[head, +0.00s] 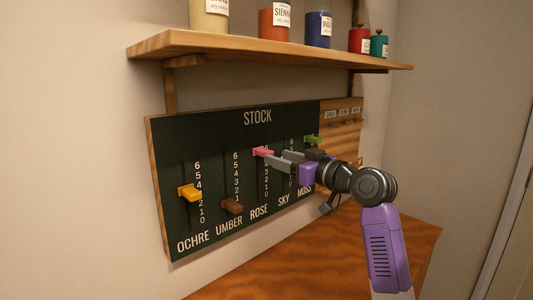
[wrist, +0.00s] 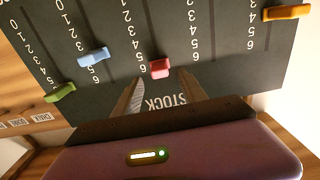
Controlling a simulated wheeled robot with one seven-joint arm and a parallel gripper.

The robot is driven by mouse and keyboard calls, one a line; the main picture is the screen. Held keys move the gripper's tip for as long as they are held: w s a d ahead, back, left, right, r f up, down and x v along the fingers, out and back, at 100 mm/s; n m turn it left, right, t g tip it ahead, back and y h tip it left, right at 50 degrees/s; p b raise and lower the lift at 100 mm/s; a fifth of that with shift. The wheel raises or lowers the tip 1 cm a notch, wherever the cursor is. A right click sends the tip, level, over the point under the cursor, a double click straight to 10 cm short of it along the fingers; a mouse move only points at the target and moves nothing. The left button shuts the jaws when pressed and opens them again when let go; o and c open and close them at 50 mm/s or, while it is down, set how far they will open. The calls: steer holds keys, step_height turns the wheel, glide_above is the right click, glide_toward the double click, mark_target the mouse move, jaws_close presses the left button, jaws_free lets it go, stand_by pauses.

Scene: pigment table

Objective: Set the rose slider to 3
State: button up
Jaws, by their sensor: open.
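The dark STOCK board (head: 200,140) carries upright slider tracks with number scales. The rose slider (head: 263,152) is a pink-red block near the top of its track, about level with the 6. In the wrist view, where the board appears upside down, the rose slider (wrist: 160,68) sits by the 6 end, ahead of the gap between my fingers. My gripper (head: 275,160) is open and empty, close to the slider. Its two fingers (wrist: 160,90) spread to either side of the slider's line, and I see no contact.
The ochre slider (head: 190,193) and umber slider (head: 233,207) stand to the left. The sky slider (wrist: 93,57) and green moss slider (head: 312,141) are neighbours on the other side. A wooden shelf (head: 270,47) with jars overhangs the board; a wooden table (head: 310,262) lies below.

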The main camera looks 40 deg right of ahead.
mark_target(268, 151)
steer(key=w+p, duration=0.1)
steer(key=w, duration=0.4)
steer(key=shift+w, duration=0.4)
steer(key=shift+c, duration=0.2)
jaws_close()
stand_by(0.9)
